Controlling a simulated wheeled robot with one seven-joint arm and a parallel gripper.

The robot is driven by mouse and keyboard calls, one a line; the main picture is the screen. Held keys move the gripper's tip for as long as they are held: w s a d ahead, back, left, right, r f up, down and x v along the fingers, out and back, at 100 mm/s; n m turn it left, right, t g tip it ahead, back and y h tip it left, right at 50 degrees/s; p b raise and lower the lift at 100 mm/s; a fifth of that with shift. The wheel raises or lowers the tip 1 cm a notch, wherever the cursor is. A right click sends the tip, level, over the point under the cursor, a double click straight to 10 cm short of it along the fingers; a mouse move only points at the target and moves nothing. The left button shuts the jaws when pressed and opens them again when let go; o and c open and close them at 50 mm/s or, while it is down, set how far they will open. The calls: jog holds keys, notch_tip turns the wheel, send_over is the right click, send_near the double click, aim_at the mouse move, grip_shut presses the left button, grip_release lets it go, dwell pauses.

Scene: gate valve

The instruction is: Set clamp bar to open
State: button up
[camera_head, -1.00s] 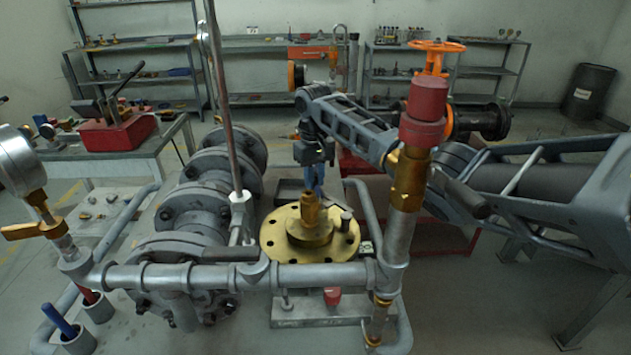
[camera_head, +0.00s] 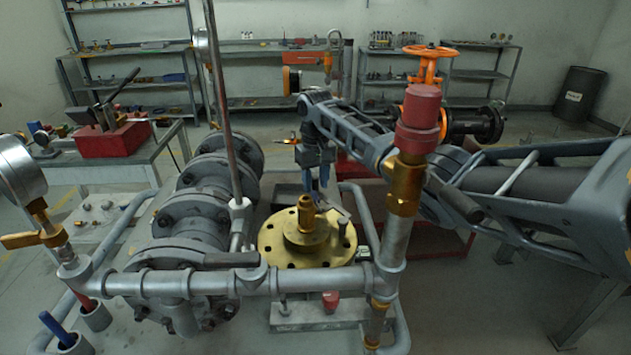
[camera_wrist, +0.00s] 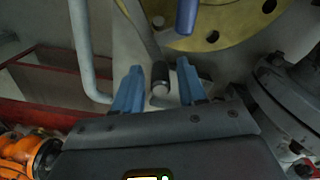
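A short dark cylindrical grip (camera_wrist: 160,77) stands between my fingers in the wrist view, beside a pale flat bar (camera_wrist: 138,25). I take these for the clamp bar, but cannot be sure. My gripper (camera_head: 318,193) points down just behind the flange. In the wrist view my gripper (camera_wrist: 158,90) has its blue fingers apart on both sides of the grip, with gaps visible. The bar's far end and pivot are unclear.
Grey pipework (camera_head: 240,281) crosses in front of the flange. A vertical pipe with a red cap (camera_head: 421,119) stands in front of my arm. In the wrist view a blue rod (camera_wrist: 187,16) overlaps the flange, and a bent grey pipe (camera_wrist: 82,50) runs at left.

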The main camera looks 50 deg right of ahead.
jog(key=shift+o, duration=0.2)
jog(key=shift+r+b, duration=0.45)
jog(key=shift+r, duration=3.45)
